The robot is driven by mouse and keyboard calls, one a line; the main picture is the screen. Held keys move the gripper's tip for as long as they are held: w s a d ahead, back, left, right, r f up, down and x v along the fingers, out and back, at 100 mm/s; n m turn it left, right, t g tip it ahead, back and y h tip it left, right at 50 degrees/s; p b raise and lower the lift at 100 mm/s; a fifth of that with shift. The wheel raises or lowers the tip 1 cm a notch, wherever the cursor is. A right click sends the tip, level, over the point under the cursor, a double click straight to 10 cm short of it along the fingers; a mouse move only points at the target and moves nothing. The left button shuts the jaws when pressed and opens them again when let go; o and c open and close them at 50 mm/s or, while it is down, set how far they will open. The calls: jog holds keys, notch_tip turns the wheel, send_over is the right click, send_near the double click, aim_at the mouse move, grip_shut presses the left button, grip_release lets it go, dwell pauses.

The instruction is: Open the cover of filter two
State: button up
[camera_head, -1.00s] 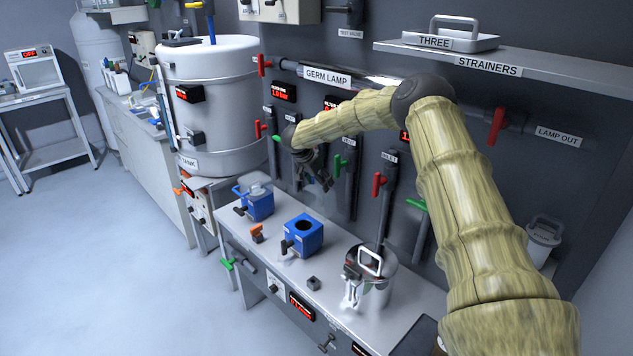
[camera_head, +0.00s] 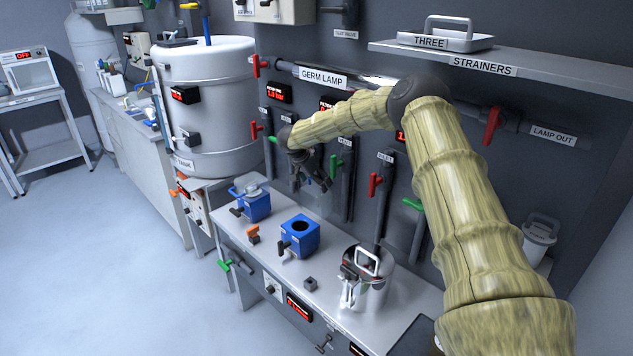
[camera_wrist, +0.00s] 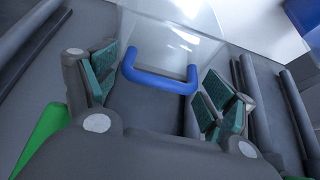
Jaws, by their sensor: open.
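Two blue box housings stand on the bench. The left one (camera_head: 251,204) has a clear cover with a handle on top. The middle one (camera_head: 300,240) shows a bare round opening. I cannot read which is filter two. My gripper (camera_head: 312,184) is open, above and behind these boxes near the wall pipes. In the wrist view, a clear cover (camera_wrist: 175,38) with a blue U-shaped handle (camera_wrist: 158,82) lies ahead, the handle between my spread fingers with green pads. The pads look apart from the handle.
A steel pot (camera_head: 367,285) with a handled lid stands on the bench (camera_head: 330,262) to the right. Coloured valve handles, such as the red one (camera_head: 375,185), stick out from the pipes behind. The large tank (camera_head: 210,100) stands at left, the strainer shelf (camera_head: 550,75) above right.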

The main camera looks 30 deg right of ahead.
jog(key=shift+a+r, duration=0.15)
jog(key=shift+r, duration=0.25)
jog(key=shift+s+a+r, duration=0.2)
jog(key=shift+a+r, duration=0.6)
jog(key=s+a, duration=0.2)
jog(key=a, duration=0.9)
jog(key=shift+s, duration=0.4)
